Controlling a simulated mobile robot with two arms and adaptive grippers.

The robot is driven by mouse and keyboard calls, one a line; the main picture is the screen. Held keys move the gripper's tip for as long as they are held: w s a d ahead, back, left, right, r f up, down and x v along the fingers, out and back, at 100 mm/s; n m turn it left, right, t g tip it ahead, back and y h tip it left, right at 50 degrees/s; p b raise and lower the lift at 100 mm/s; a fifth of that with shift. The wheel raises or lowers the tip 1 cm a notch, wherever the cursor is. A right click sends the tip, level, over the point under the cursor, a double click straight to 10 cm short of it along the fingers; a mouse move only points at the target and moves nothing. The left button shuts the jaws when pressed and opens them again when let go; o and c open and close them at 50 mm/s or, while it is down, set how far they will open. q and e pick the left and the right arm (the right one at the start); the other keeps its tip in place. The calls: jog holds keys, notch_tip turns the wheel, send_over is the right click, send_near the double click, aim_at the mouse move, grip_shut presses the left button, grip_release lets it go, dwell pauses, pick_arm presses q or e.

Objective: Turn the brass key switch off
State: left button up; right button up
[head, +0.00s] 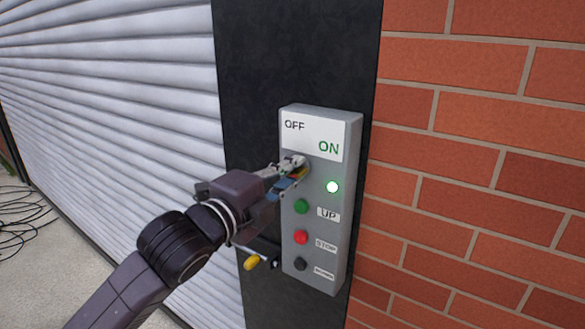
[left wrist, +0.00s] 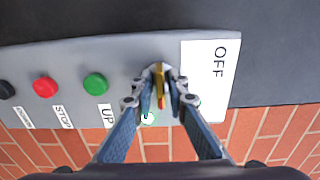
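The brass key (left wrist: 160,88) stands out from a round, pale switch face on the grey control box (head: 318,278). My left gripper (left wrist: 161,76) has its two fingertips close together, one on each side of the key, and appears shut on it. In the head view my left gripper (head: 296,170) covers most of the key and switch, just below the white OFF/ON label (head: 315,138). The green lamp (head: 332,187) beside the switch is lit. The key's exact angle against the label is hard to tell. My right gripper is in neither view.
Below the switch are green (head: 301,206), red (head: 301,237) and black (head: 300,263) buttons. A yellow-ended handle (head: 252,263) sticks out at the box's lower left. A ribbed shutter (head: 110,80) is left, a brick wall (head: 480,130) right.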

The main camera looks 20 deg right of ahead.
pick_arm(q)
grip_shut()
jog(key=n+p, duration=0.2)
jog(key=n, duration=0.2)
jog(key=shift+n, duration=0.4)
jog(key=n+p, duration=0.1)
jog(key=n, duration=0.2)
jog(key=shift+r+n+p, duration=0.1)
jog(key=shift+n+p, duration=0.2)
jog(key=shift+p, duration=0.1)
jog(key=n+p, duration=0.2)
jog(key=n, duration=0.3)
jog(key=shift+p, duration=0.35)
jog(key=shift+n+p, duration=1)
jog(key=shift+n, duration=1.2)
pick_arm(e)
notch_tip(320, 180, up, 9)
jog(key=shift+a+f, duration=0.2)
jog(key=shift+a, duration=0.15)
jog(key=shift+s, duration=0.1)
